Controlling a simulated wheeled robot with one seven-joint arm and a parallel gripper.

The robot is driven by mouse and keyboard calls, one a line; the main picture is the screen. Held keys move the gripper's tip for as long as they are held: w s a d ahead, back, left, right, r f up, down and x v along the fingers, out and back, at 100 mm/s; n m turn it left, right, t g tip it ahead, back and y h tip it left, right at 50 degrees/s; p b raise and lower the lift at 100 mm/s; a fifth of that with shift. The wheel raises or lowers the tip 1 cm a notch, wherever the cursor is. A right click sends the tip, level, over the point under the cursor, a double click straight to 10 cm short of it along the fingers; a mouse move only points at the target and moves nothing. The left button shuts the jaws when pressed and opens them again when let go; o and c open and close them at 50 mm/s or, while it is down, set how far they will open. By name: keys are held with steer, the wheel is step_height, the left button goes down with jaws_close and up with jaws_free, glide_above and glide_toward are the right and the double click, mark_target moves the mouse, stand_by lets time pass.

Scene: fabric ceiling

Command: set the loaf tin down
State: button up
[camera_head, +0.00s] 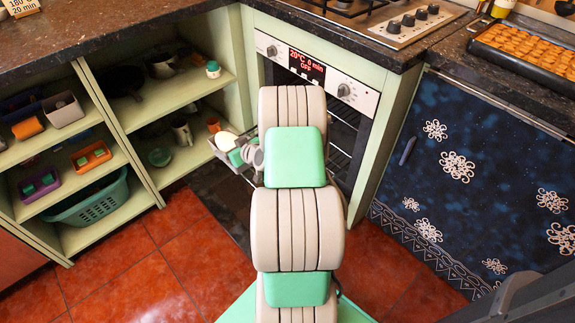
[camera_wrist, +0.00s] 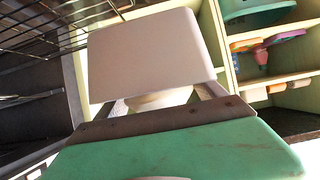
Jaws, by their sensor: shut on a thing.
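A plain pinkish-grey, tapered block shape, which I take to be the loaf tin (camera_wrist: 150,55), fills the upper middle of the wrist view. My gripper (camera_wrist: 158,100) is shut on it, with its fingers partly hidden behind the green and brown hand. In the head view my gripper (camera_head: 238,153) is left of my arm, in front of the oven and beside the open shelves. A small pale shape shows at its end there. My arm hides much of this area, and I cannot tell how far the tin is from any surface.
The oven (camera_head: 316,65) has wire racks showing behind my arm. Open shelves (camera_head: 175,100) at left hold cups, bins and a green basket (camera_head: 90,200). The dark worktop (camera_head: 110,37) has bare room at left. A tray of pastries (camera_head: 520,62) stands at right near the hob (camera_head: 400,22).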

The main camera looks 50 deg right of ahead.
steer(key=d+f+b, duration=0.2)
steer(key=d+f, duration=0.1)
steer(key=d, duration=0.3)
steer(key=s+d+f+b, duration=0.1)
steer(key=d+f+b, duration=0.1)
steer(key=d+f, duration=0.2)
steer(key=s+d+f+b, duration=0.1)
steer(key=d+f+b, duration=0.1)
steer(key=d, duration=0.5)
steer(key=shift+s+d+f, duration=0.1)
steer(key=shift+d+f, duration=0.05)
steer(key=shift+f, duration=0.3)
steer(key=shift+s+d+f, duration=0.1)
steer(key=shift+d+f, duration=0.05)
steer(key=shift+f, duration=0.3)
step_height(320, 180, down, 4)
steer(key=shift+d+r+b, duration=0.15)
steer(key=shift+r+b, duration=0.05)
steer(key=shift+b, duration=0.75)
steer(key=shift+r, duration=0.15)
steer(key=o, duration=2)
steer(key=shift+o, duration=0.2)
